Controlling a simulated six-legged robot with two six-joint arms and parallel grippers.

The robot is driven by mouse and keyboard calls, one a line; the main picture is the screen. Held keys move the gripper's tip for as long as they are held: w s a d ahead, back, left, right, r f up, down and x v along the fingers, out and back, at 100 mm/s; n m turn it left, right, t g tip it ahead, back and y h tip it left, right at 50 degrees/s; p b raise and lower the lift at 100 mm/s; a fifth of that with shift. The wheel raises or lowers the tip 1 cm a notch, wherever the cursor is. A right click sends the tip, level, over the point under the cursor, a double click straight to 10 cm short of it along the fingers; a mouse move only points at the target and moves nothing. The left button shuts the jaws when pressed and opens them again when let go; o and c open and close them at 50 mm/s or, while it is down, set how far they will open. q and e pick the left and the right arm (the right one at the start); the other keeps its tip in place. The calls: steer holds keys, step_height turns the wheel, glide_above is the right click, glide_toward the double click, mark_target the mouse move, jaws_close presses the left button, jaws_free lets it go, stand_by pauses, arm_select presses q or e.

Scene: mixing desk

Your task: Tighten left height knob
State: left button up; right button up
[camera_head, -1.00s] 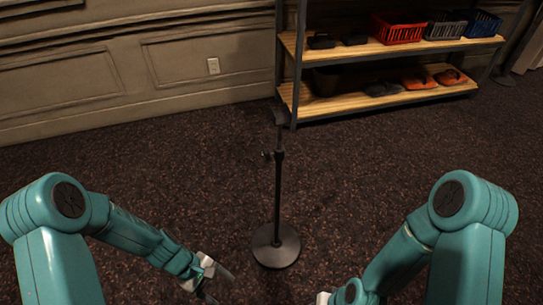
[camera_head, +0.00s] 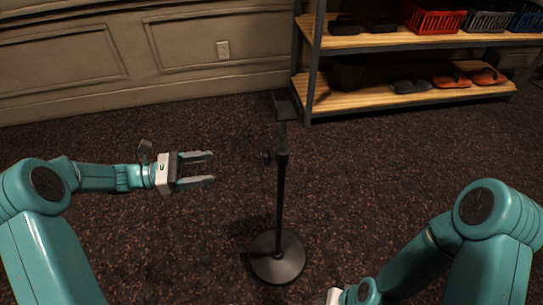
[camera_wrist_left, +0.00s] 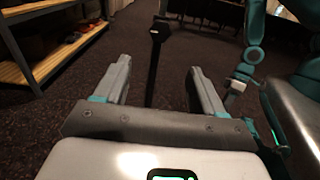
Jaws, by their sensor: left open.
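A black stand with a slim pole (camera_head: 279,205) and a round base (camera_head: 277,258) stands upright on the carpet. A small dark height knob (camera_head: 267,156) sticks out from the left of the pole's collar, below a flat top plate (camera_head: 286,106). My left gripper (camera_head: 212,167) is open and empty, left of the knob and apart from it, fingers pointing right toward the pole.
A shelf unit (camera_head: 400,95) with shoes, a red basket (camera_head: 433,17) and other baskets stands behind on the right. A panelled wall (camera_head: 90,60) runs along the back left. The carpet around the stand is clear.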

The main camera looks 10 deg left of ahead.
mark_target(266, 159)
arm_select(q)
steer(key=shift+b+x, duration=1.1)
steer(key=shift+x, duration=6.95)
steer(key=shift+r, duration=0.15)
